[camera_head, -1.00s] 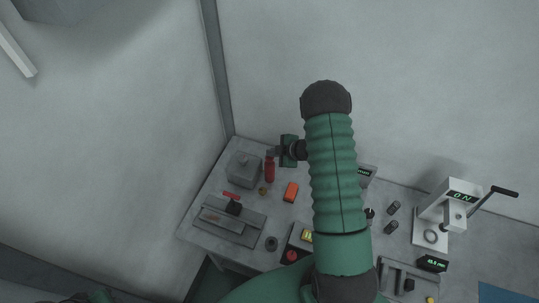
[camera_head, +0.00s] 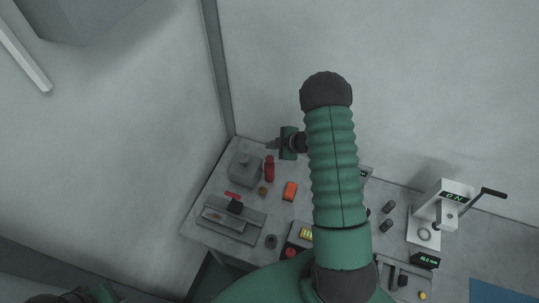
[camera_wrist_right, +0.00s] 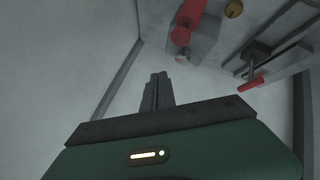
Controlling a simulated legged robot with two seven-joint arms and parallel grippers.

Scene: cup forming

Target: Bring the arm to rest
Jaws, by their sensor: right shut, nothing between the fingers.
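My right arm, green with dark joints, rises through the middle of the head view. My right gripper (camera_head: 272,144) points left from it, above the back left of the grey table (camera_head: 208,212). In the right wrist view the two fingers (camera_wrist_right: 156,88) are together, with nothing between them. A bit of my left arm shows at the bottom left corner of the head view; its gripper does not show.
A white lever press (camera_head: 440,213) stands at the right. Wall space around the gripper is free.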

